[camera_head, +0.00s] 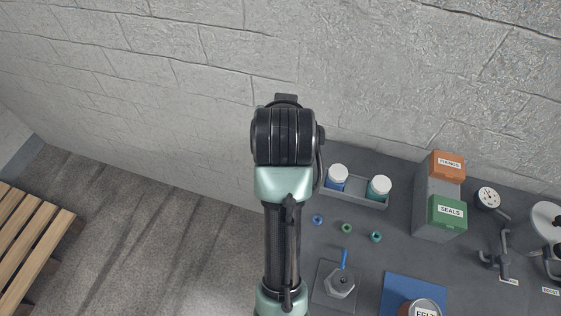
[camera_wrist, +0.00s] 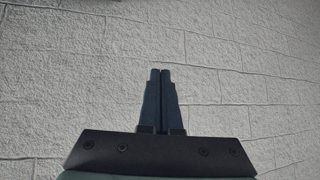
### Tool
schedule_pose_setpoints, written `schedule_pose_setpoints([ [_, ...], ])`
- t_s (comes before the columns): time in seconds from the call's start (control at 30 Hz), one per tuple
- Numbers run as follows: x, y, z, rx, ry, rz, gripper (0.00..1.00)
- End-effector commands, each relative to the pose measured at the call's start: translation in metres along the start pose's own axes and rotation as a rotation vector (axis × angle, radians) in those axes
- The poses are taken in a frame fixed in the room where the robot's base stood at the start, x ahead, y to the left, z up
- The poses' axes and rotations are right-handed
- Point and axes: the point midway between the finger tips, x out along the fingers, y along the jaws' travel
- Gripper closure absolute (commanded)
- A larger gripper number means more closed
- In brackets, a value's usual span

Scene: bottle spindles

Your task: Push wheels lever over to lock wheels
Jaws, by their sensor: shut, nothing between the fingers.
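In the head view a dark lever with a handle (camera_head: 503,246) stands on the right part of the bench, above a small white label (camera_head: 509,281) that is too small to read surely. A second dark lever-like part (camera_head: 551,262) stands at the right edge, above another label (camera_head: 550,291). I cannot tell for certain which one is the wheels lever. My gripper (camera_wrist: 160,72) shows in the wrist view with its fingers together and empty, facing the bare block wall. In the head view my arm rises left of these levers, and my fingers are hidden.
The grey bench (camera_head: 400,240) holds a tray (camera_head: 355,197) with two white-capped bottles, several small rings, an orange box (camera_head: 447,166), a green SEALS box (camera_head: 447,211), a gauge (camera_head: 488,198), a hex part (camera_head: 341,284) and a blue mat (camera_head: 393,292). A slatted wooden bench (camera_head: 30,240) stands left.

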Motion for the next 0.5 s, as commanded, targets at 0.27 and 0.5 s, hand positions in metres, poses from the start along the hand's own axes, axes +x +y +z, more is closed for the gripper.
schedule_pose_setpoints([
  [0.27,0.005,0.017,0.142,0.041,-0.576,0.072,1.00],
  [0.5,0.003,0.019,0.162,0.046,-0.649,0.083,1.00],
])
